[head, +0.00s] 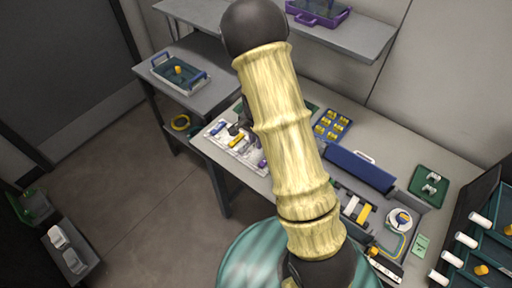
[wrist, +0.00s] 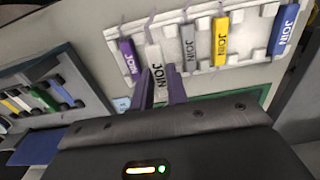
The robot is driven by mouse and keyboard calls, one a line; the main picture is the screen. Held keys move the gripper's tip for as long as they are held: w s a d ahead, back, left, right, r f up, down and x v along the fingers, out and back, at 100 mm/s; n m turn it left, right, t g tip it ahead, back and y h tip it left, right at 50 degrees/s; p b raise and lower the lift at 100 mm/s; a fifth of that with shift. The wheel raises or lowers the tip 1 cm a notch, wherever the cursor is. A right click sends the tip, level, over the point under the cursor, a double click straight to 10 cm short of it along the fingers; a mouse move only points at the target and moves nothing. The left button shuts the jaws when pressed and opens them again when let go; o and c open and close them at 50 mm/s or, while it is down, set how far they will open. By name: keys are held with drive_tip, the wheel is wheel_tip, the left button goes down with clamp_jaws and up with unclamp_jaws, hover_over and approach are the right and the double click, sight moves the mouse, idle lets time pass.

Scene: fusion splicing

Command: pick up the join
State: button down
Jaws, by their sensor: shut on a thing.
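Several joins lie in a white tray (wrist: 255,48). In the wrist view they are a purple join (wrist: 129,58), a white join (wrist: 154,58), a grey join (wrist: 189,46), a yellow join (wrist: 220,40) and a blue join (wrist: 284,30). My gripper (wrist: 160,88) is shut on the white join, whose near end sits between the fingers. The white join reaches past the tray's near edge; I cannot tell whether it is clear of the tray. In the head view the tray (head: 216,140) is partly hidden behind my arm.
The wrist view shows a rack (wrist: 45,90) of coloured pieces at left. In the head view, a blue case (head: 358,170), a blue tray with yellow pieces (head: 331,126) and a green tray (head: 430,184) stand on the bench. A side table (head: 205,62) holds another tray.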

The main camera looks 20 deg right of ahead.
wheel_tip(320, 180, up, 4)
drive_tip(key=shift+w+r, duration=0.1)
drive_tip(key=shift+r, duration=0.35)
idle(0.3)
